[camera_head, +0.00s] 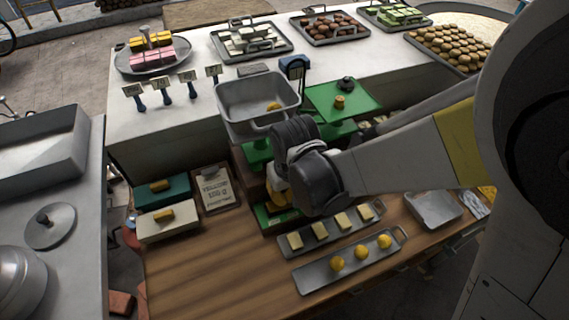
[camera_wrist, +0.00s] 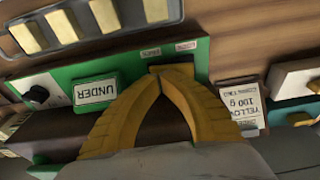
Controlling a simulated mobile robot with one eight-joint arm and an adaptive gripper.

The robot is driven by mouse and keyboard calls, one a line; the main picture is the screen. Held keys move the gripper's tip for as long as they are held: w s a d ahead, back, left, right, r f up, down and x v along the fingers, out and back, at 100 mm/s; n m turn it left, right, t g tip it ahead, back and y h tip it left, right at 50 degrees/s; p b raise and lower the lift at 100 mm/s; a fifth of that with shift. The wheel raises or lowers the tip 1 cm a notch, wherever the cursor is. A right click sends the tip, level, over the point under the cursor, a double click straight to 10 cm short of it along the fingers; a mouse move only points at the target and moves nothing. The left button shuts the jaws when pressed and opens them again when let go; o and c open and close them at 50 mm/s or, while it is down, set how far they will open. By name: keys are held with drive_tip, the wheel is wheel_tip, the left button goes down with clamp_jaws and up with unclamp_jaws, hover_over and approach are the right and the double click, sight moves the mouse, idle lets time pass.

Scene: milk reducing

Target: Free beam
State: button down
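A green balance scale (camera_head: 318,132) stands at the counter's edge. Its grey pan (camera_head: 257,93) on the left holds a small yellow piece (camera_head: 273,106); its green plate (camera_head: 355,97) on the right holds a black weight (camera_head: 347,84) and a small brass weight (camera_head: 340,102). My gripper (camera_head: 276,203) is low at the scale's green base. In the wrist view, the yellow fingers of my gripper (camera_wrist: 173,72) converge with tips together at the green base panel (camera_wrist: 130,68), below two small labels. A green "UNDER" sign (camera_wrist: 95,92) and a black knob (camera_wrist: 37,94) are beside them.
Two metal trays lie in front, one with pale blocks (camera_head: 340,228), one with yellow balls (camera_head: 350,260). A teal box (camera_head: 164,190), a cream box (camera_head: 168,224) and a "YELLOW 100 g" card (camera_head: 216,188) are left. The wooden bench (camera_head: 215,270) is clear at front left.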

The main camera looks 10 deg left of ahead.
drive_tip(key=shift+r+p, duration=1.95)
drive_tip(key=shift+r, duration=1.1)
drive_tip(key=shift+w+d+b, duration=0.1)
drive_tip(key=shift+d+b, duration=0.2)
drive_tip(key=shift+d, duration=0.05)
drive_tip(key=s+d+r+m+t+b, duration=0.1)
drive_tip(key=d+b, duration=0.5)
drive_tip(key=d, duration=0.6)
drive_tip(key=s+d+r+m+t+h+b, duration=0.1)
drive_tip(key=s+d+m+t+b, duration=0.3)
drive_tip(key=d, duration=0.8)
drive_tip(key=shift+s+d+r+m+t+b, duration=0.3)
drive_tip(key=shift+d+r+m+b, duration=0.15)
drive_tip(key=shift+m+b, duration=0.35)
